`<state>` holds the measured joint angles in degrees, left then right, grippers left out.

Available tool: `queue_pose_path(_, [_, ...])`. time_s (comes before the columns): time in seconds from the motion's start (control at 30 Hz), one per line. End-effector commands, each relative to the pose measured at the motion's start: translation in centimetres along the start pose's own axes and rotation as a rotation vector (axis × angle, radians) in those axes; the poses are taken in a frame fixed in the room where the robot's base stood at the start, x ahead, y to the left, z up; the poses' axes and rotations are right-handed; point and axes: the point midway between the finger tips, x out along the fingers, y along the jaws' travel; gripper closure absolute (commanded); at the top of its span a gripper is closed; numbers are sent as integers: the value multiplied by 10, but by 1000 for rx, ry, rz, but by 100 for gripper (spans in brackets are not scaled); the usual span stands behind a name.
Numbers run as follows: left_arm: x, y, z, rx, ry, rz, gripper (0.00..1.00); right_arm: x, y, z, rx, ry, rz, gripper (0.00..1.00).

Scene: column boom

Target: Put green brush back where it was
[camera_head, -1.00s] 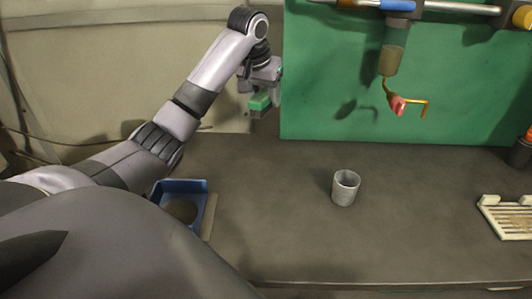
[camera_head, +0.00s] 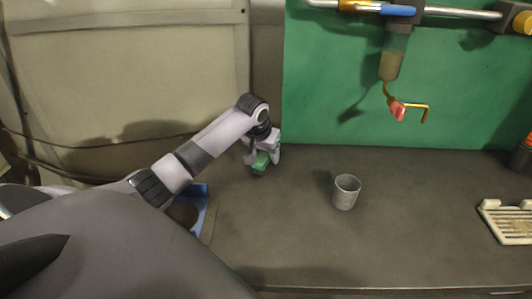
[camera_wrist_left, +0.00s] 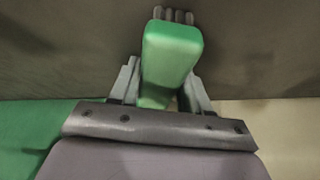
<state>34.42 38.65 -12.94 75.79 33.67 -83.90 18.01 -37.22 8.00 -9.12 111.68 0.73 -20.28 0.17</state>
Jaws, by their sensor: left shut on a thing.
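The green brush (camera_head: 261,160) is a small green block held in my left gripper (camera_head: 262,166), low at the back left of the grey worktop. In the left wrist view the brush (camera_wrist_left: 170,58) fills the space between the two fingers of my left gripper (camera_wrist_left: 168,88). Dark grey bristle-like tips show at its far end. The gripper is shut on it. I cannot tell whether the brush touches the worktop. My right gripper is not in view.
A blue bin (camera_head: 201,214) stands at the left, partly hidden by my left arm. A grey cup (camera_head: 346,192) stands mid-worktop. A cream slotted tray (camera_head: 508,220) lies right. The worktop between bin and cup is clear.

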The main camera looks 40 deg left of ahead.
Motion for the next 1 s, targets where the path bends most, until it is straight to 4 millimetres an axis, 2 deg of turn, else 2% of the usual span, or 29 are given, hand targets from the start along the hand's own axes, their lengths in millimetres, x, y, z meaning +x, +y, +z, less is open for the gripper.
queue_pose_path(0.33, [3, 0, 1, 0, 0, 0, 82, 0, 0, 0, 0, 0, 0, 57])
queue_pose_path(0.37, [3, 0, 1, 0, 0, 0, 47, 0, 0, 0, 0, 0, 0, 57])
queue_pose_path(0.4, [3, 0, 1, 0, 0, -1, 34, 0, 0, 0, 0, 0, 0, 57])
queue_pose_path(0.43, [3, 0, 1, 1, 0, -1, 28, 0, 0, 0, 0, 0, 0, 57])
queue_pose_path(0.77, [0, 0, 0, 0, 1, -1, 28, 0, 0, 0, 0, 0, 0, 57])
queue_pose_path(0.87, [-6, 0, -1, 0, 2, -1, 28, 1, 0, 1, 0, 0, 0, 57])
queue_pose_path(1.0, [-25, -1, 0, 2, 4, -2, 28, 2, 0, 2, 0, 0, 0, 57])
